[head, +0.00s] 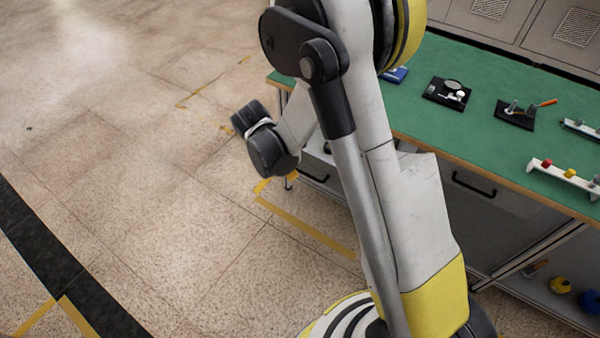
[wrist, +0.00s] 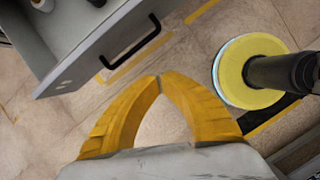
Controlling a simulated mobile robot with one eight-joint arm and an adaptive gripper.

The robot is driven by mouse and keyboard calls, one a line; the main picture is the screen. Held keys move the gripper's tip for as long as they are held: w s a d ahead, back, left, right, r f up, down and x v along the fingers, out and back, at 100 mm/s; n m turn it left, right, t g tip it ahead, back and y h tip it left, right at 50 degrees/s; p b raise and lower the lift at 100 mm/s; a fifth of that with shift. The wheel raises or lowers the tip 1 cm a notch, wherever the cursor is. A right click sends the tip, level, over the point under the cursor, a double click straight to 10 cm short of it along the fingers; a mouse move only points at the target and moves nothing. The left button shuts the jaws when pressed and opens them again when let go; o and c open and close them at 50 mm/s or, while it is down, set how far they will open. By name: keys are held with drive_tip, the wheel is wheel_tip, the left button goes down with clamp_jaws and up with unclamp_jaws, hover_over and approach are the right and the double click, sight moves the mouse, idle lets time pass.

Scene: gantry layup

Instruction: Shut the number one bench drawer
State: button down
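A grey drawer (wrist: 85,55) with a black bar handle (wrist: 130,50) stands pulled out at the upper left of the wrist view. Part of its inside shows behind the front, with a white item and a dark item in it. A drawer front (head: 325,188) under the bench's left end also shows in the head view, partly hidden by my arm. I cannot read a number on it. My gripper (wrist: 159,80) has two yellow fingers with tips together and nothing between them. It is apart from the drawer, to the lower right of the handle. In the head view the gripper is hidden.
The green bench top (head: 455,110) holds a black tray (head: 447,93), another black tray with an orange-handled tool (head: 515,115), and a white rack (head: 565,178) with coloured knobs. A second drawer (head: 490,210) looks shut. Yellow tape (head: 305,228) marks the floor. Open floor lies left.

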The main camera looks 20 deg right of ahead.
drive_tip(key=w+d+f+b, duration=0.1)
drive_tip(key=d+f+b, duration=0.5)
drive_tip(key=f, duration=0.3)
drive_tip(key=shift+d+f, duration=0.15)
drive_tip(key=shift+d, duration=0.55)
drive_tip(key=shift+w, duration=0.15)
